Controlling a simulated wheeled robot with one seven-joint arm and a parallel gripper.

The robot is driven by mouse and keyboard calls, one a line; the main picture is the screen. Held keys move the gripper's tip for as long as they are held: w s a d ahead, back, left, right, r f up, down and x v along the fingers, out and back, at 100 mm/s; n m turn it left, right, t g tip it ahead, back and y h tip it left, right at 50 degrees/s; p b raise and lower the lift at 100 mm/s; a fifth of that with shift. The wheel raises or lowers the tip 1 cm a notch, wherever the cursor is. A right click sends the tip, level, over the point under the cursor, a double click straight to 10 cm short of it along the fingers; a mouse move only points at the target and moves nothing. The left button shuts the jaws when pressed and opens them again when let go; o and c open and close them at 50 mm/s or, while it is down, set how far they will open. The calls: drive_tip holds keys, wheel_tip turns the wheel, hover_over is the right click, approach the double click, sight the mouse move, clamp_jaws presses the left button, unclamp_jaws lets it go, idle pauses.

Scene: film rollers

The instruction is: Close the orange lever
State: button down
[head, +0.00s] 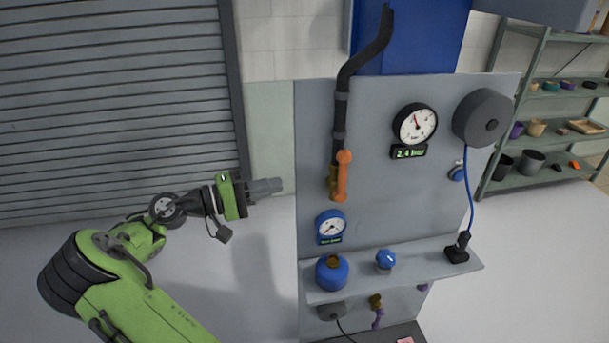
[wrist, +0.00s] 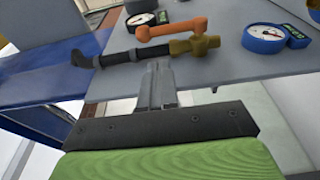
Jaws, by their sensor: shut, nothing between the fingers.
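The orange lever (head: 342,174) is on the front of the grey panel, at the lower end of a black pipe (head: 339,117). It runs up and down in the head view, about in line with the pipe. In the wrist view the lever (wrist: 171,29) lies alongside the pipe, and its brass valve body (wrist: 194,45) shows beside it. My gripper (head: 279,185) is shut and empty, left of the panel and apart from the lever. In the wrist view the closed fingertips (wrist: 158,68) point toward the valve and pipe.
The grey panel (head: 386,205) carries a blue gauge (head: 330,226), a black gauge (head: 414,123) and a grey reel (head: 483,118). A shelf (head: 430,263) juts out below with a blue canister (head: 332,272). Open room lies left of the panel, before a roller shutter (head: 110,100).

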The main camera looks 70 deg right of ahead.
sight(342, 177)
drive_tip(key=x, duration=1.3)
drive_tip(key=shift+s, duration=0.25)
drive_tip(key=shift+d+r, duration=0.1)
